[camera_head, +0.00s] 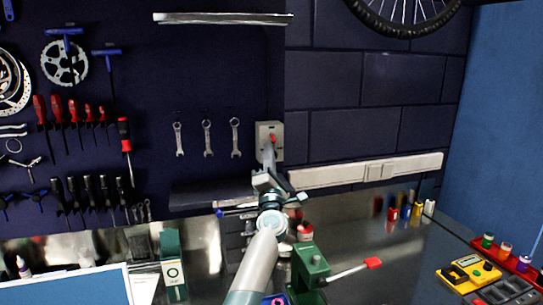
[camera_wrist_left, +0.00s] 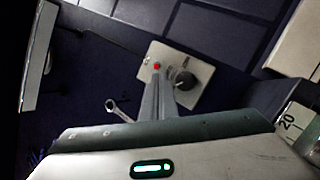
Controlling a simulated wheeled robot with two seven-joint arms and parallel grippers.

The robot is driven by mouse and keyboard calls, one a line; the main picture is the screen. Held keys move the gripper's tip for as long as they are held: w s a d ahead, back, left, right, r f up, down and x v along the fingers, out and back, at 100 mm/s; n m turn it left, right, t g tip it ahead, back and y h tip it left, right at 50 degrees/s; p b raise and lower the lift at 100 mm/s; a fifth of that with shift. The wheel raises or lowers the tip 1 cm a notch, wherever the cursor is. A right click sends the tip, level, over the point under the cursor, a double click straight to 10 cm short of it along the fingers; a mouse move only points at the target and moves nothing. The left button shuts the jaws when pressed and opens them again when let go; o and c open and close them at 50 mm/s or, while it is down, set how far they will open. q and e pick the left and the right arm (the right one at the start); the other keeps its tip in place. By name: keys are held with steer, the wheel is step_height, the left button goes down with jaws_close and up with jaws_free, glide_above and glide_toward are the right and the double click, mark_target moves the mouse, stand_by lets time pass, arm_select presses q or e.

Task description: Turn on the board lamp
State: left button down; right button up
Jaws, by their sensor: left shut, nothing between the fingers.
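The board lamp (camera_head: 223,19) is a long pale bar at the top of the tool board; I cannot tell whether it is lit. A pale switch plate (camera_head: 264,128) is on the wall at the board's right edge. In the left wrist view the plate (camera_wrist_left: 196,70) shows a red spot (camera_wrist_left: 157,66) and a dark round knob (camera_wrist_left: 186,80). My left gripper (camera_head: 268,146) is shut and empty, its fingertips (camera_wrist_left: 158,84) in front of the plate, just by the red spot. I cannot tell whether they touch it. My right gripper is not in view.
Several wrenches (camera_head: 207,138) hang left of the plate. A dark shelf (camera_head: 205,194) is below them. A white power strip (camera_head: 335,174) runs along the wall to the right. A green vise (camera_head: 307,267) stands on the bench near my left forearm. A yellow multimeter (camera_head: 468,273) lies at the right.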

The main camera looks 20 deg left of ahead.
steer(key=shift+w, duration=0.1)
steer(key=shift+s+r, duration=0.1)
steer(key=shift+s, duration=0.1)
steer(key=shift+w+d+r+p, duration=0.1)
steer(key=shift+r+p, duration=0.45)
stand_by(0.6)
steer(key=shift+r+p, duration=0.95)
steer(key=shift+p, duration=0.05)
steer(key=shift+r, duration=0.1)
